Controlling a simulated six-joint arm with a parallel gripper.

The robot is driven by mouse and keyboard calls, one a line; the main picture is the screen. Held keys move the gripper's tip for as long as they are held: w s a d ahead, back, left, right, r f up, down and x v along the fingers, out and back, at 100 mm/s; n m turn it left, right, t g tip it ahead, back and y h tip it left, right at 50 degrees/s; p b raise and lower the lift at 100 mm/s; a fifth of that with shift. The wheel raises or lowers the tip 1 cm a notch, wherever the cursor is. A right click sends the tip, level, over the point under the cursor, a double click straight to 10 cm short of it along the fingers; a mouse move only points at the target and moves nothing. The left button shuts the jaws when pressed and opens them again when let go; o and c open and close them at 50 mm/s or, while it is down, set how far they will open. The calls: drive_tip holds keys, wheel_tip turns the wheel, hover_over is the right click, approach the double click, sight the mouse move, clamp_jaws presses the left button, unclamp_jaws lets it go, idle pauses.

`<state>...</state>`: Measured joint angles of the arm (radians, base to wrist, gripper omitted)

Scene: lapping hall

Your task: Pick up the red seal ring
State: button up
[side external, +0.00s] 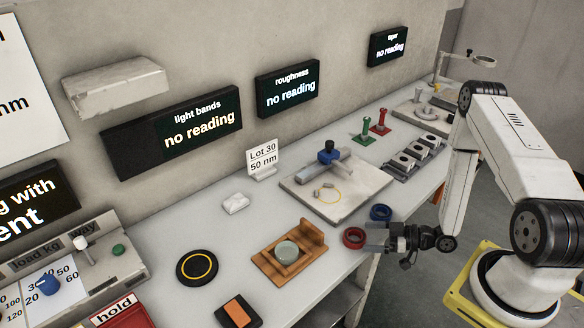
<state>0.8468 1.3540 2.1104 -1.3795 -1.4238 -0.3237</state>
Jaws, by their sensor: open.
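The red seal ring (354,238) lies flat on the grey bench near its front edge. A blue ring (380,213) lies just behind it to the right, a small gap apart. My gripper (372,239) is open, with its fingers pointing left, close to the right side of the red ring. The fingertips overlap the ring's right edge in this view. I cannot tell whether they touch it or how high above the bench they are.
A light plate (350,205) with a blue-topped instrument stands behind the rings. A wooden holder (268,266) with a round grey piece is to the left. A dark rack (401,172) and green and red pegs stand further back. Bench between holder and red ring is clear.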

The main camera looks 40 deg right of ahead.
sight(347, 236)
drive_tip(key=shift+x, duration=2.4)
drive_tip(key=c, duration=1)
